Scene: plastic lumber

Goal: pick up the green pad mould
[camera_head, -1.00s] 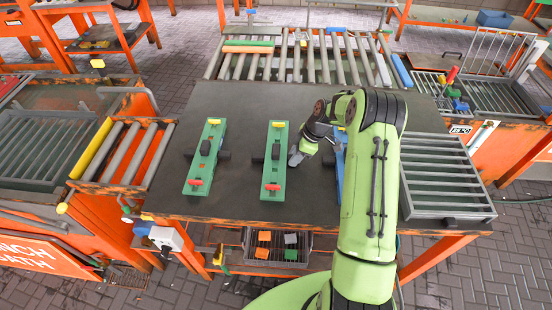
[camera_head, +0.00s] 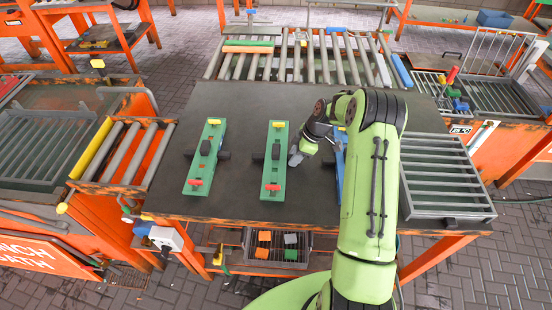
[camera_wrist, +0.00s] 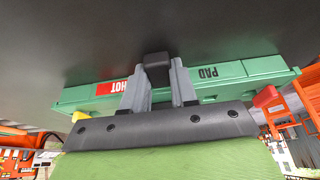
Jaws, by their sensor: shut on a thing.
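The green pad mould (camera_head: 272,172) is the middle one of the moulds on the dark table. It is a long green block with a yellow part at its far end and a red clamp at its near end. In the wrist view its side (camera_wrist: 225,80) carries a PAD label and a red HOT label. My gripper (camera_head: 297,157) is at its right side. In the wrist view the fingers of my gripper (camera_wrist: 157,77) are closed around the black handle (camera_wrist: 157,62) on the mould's side. The mould looks to rest on the table.
Another green mould (camera_head: 205,166) lies to the left. A blue mould (camera_head: 339,170) stands on the right, mostly hidden by my arm. A roller conveyor (camera_head: 300,60) runs behind, and a slatted rack (camera_head: 445,180) lies at the right.

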